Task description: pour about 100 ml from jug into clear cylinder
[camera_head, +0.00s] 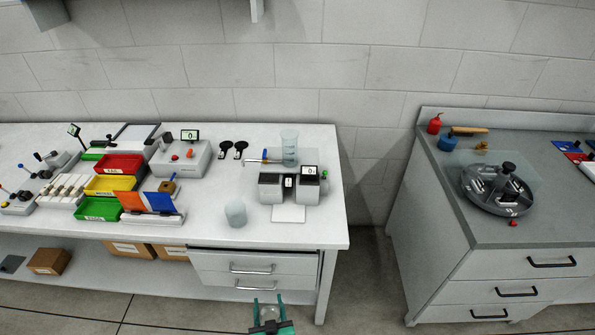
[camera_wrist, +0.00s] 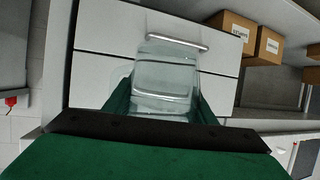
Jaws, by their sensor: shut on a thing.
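My gripper (camera_head: 268,312) is at the bottom of the head view, in front of the bench drawers and below the worktop. In the wrist view its green fingers are shut on a clear, see-through vessel, which I take for the jug (camera_wrist: 165,78); its liquid level is hard to tell. In the head view the held jug hardly shows. A pale translucent cup (camera_head: 236,213) stands apart near the bench's front edge.
The grey device with a small display (camera_head: 309,185) stands right of the cup. Drawers (camera_head: 253,268) lie under the worktop; boxes (camera_wrist: 233,36) sit on the lower shelf. A second bench carries a round carousel (camera_head: 498,190).

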